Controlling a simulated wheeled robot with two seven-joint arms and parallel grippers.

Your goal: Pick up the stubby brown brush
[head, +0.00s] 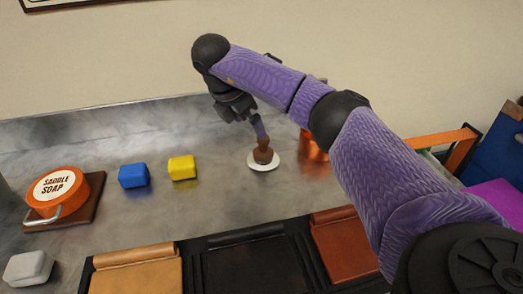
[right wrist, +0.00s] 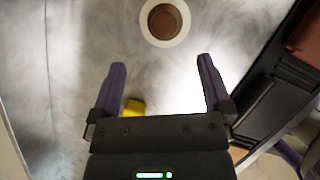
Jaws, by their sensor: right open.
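The stubby brown brush (head: 263,156) stands on a round white disc (head: 256,167) on the grey metal worktop. In the right wrist view the brush (right wrist: 165,21) shows from above as a brown round with the white disc (right wrist: 147,30) around it, near the top edge. My right gripper (head: 259,129) is open, with a purple finger showing just above and in front of the brush in the head view. In the right wrist view the gap between the fingertips (right wrist: 161,64) is empty, and the brush lies beyond the tips. My left gripper is not in view.
A yellow block (head: 182,168), a blue block (head: 133,175) and an orange saddle soap tin (head: 59,190) stand to the left. A copper container (head: 312,147) is partly hidden behind my right arm. Leather pieces in a black tray (head: 195,262) lie in front.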

